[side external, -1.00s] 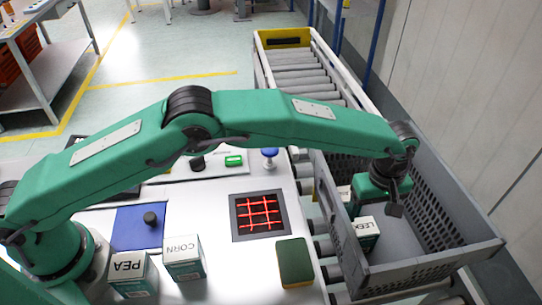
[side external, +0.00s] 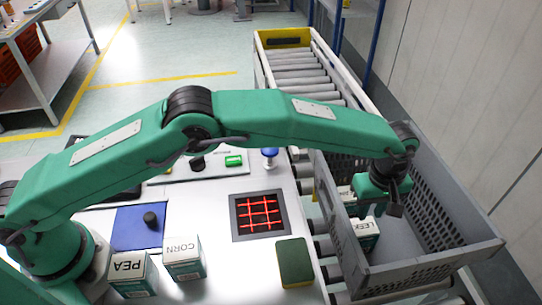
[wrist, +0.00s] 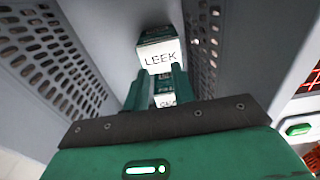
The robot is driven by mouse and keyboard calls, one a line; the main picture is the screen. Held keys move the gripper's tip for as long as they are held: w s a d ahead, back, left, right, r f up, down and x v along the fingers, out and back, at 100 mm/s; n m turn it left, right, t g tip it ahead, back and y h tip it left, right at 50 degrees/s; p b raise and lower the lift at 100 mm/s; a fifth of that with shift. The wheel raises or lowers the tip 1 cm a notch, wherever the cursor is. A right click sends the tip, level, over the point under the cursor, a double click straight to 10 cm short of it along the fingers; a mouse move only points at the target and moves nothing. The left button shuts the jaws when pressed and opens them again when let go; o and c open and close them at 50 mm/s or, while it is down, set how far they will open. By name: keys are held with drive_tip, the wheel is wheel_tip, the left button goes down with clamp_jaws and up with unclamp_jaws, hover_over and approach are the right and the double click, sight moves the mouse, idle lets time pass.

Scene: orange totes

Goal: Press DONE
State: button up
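I cannot read a DONE label on either. A green button also shows at the right edge of the wrist view (wrist: 299,129). My gripper (side external: 379,209) is inside the grey tote (side external: 425,272), far to the right of the buttons. Its fingers are apart, just above the LEEK box (side external: 367,235). In the wrist view the LEEK box (wrist: 161,56) lies beyond the fingertips, and another box (wrist: 166,101) shows partly between the fingers.
The tote stands on a roller conveyor (side external: 295,75), its walls around my gripper. On the table are a PEA box (side external: 133,277), a CORN box (side external: 184,260), a blue pad (side external: 135,230) with a black knob, a red-lit grid (side external: 260,215) and a green-topped block (side external: 295,262).

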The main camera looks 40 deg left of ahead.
clamp_jaws()
idle(1.3)
